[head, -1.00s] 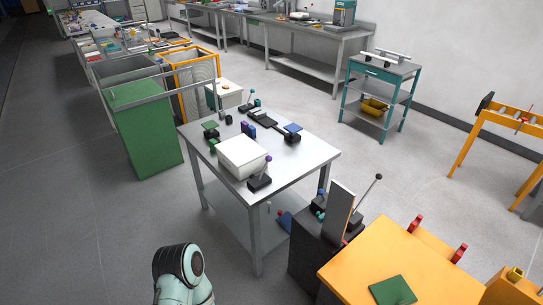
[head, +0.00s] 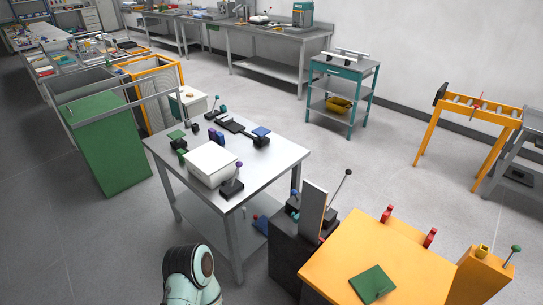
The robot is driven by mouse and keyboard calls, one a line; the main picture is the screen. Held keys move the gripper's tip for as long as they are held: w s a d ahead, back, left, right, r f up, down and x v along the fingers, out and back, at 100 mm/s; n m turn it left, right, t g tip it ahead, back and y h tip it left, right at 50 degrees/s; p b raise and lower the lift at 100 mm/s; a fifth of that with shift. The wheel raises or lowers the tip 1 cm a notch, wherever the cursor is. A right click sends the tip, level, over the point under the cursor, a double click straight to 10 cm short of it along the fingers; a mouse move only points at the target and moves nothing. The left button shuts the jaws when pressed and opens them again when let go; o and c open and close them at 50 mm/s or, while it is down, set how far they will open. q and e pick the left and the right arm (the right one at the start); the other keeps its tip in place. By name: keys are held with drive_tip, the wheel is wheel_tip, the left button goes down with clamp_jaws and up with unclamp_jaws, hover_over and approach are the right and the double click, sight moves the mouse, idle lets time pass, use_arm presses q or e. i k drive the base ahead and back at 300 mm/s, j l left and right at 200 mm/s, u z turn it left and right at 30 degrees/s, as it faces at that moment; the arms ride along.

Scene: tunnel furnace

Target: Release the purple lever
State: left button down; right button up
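A lever with a purple knob (head: 239,164) stands on a black base (head: 231,189) near the front right part of the steel table (head: 273,171). Its thin rod is small in the head view, and I cannot tell its exact tilt. A white box (head: 212,164) sits just left of it. A rounded part of my own arm shows at the bottom, in front of the table and apart from the lever. Neither gripper's fingers are in view.
A dark cabinet (head: 291,256) and an orange-topped table (head: 383,250) stand right of the steel table. A green cabinet (head: 111,154) stands at its left. Floor is clear to the left front. A teal trolley (head: 342,92) stands behind.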

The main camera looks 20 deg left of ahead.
sight(239, 164)
drive_tip(key=j+z, duration=0.2)
drive_tip(key=z, duration=0.25)
drive_tip(key=j+z, duration=0.2)
drive_tip(key=z, duration=0.2)
drive_tip(key=j+z, duration=0.2)
drive_tip(key=z, duration=0.25)
drive_tip(key=k+j+z, duration=0.1)
drive_tip(key=j+z, duration=0.15)
drive_tip(key=k+j+z, duration=0.2)
drive_tip(key=j, duration=0.2)
drive_tip(key=k+j+z, duration=0.4)
drive_tip(key=j, duration=0.3)
drive_tip(key=k+j+z, duration=0.15)
drive_tip(key=k+j, duration=1.2)
drive_tip(key=j+z, duration=0.05)
drive_tip(key=j, duration=0.05)
